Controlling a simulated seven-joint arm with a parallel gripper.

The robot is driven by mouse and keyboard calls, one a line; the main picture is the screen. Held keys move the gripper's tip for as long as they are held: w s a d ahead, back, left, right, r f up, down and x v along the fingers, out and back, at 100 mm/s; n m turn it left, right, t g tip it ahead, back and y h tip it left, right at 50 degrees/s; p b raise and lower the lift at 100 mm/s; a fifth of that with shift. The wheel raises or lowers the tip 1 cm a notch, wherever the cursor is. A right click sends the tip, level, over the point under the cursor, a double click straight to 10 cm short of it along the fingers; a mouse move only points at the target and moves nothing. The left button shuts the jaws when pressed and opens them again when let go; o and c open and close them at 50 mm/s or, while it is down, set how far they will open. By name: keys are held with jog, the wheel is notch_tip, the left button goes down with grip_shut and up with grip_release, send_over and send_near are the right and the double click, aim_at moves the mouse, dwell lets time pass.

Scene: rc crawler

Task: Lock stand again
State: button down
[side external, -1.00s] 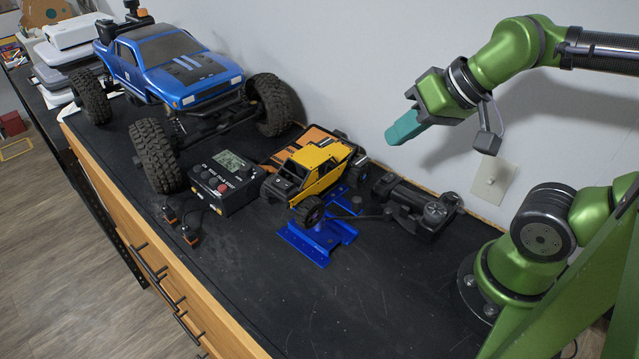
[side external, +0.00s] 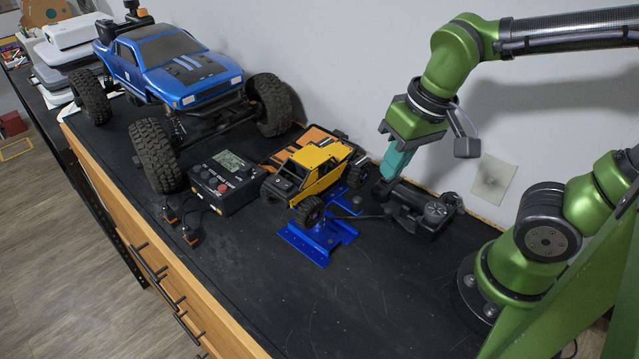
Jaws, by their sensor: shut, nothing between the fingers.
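A blue stand (side external: 318,243) sits on the black bench top, with a small yellow crawler (side external: 317,165) resting on it. A dark lever-like part (side external: 367,214) reaches from the stand toward the right. My gripper (side external: 392,175) has teal fingers that are shut and empty. It points down just right of the crawler, above or in front of the left end of a black device (side external: 420,208). I cannot tell if the fingertips touch that device. The stand's lock is too small to make out, and part of the stand is hidden under the crawler.
A large blue truck (side external: 175,65) stands at the back left. A black charger box (side external: 226,180) is left of the crawler, with small dark connectors (side external: 188,233) before it. The front right bench (side external: 350,310) is clear.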

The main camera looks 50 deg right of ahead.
notch_tip(320, 180, down, 5)
jog(key=s+a+n+g+h, duration=0.1)
jog(key=a+n+g+h, duration=0.1)
jog(key=g+h, duration=0.15)
jog(key=n+h, duration=0.3)
jog(key=h, duration=0.9)
send_near(387, 216)
jog(key=s+a+r, duration=0.2)
jog(key=s+a, duration=0.1)
jog(key=s, duration=0.1)
jog(key=a+f+t, duration=0.1)
jog(key=s+a+f+t+h, duration=0.1)
jog(key=t, duration=0.1)
jog(key=a+f+n+t+h, duration=0.1)
jog(key=f+t, duration=0.1)
jog(key=shift+s+a+f, duration=0.1)
jog(key=shift+s+a, duration=0.05)
jog(key=shift+a, duration=0.05)
jog(key=shift+s+a+f+t+h, duration=0.25)
jog(key=shift+f+t, duration=0.1)
jog(key=shift+t, duration=0.2)
jog(key=shift+w+d, duration=0.1)
jog(key=shift+d, duration=0.05)
jog(key=x, duration=1.4)
